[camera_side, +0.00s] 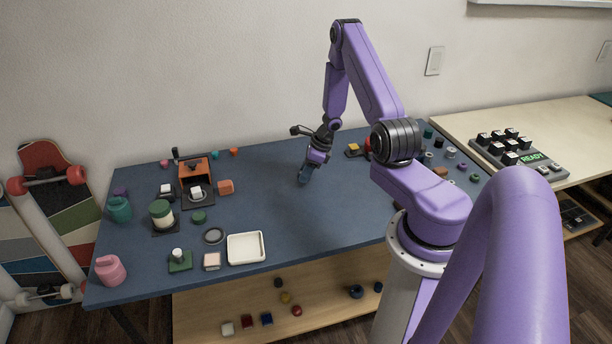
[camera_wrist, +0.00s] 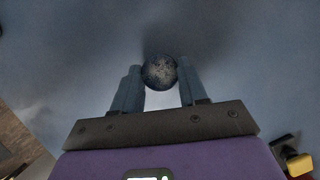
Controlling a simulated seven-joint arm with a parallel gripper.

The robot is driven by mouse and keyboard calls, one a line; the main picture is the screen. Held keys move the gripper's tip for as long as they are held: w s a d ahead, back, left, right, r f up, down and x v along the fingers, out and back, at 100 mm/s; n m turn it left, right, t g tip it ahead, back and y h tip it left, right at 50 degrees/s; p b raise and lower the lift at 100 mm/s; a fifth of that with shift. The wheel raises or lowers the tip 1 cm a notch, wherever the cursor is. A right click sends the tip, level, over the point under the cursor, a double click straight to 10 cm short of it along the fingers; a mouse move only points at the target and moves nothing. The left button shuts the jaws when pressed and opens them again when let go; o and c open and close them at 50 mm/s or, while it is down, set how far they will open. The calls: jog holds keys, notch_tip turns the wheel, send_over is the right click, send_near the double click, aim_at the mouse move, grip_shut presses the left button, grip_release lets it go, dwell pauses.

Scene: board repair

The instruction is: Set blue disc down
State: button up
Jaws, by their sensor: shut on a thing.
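My gripper (camera_side: 304,179) is low over the middle of the blue-grey table (camera_side: 290,223). In the wrist view my gripper (camera_wrist: 159,78) has its two blue fingers closed on a round, dark blue, speckled disc (camera_wrist: 159,71). The disc sits between the fingertips, with a soft shadow on the surface around it. Whether it touches the table I cannot tell. In the side view the disc is too small or too hidden to make out.
The table around my gripper is clear. To the left stand an orange device (camera_side: 194,169), a green-lidded jar (camera_side: 161,214) and a white tray (camera_side: 246,248). A yellow block (camera_side: 353,147) is to the right, and also shows in the wrist view (camera_wrist: 299,164).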

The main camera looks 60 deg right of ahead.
jog(key=shift+f, duration=0.9)
jog(key=shift+f, duration=0.15)
jog(key=o, duration=1)
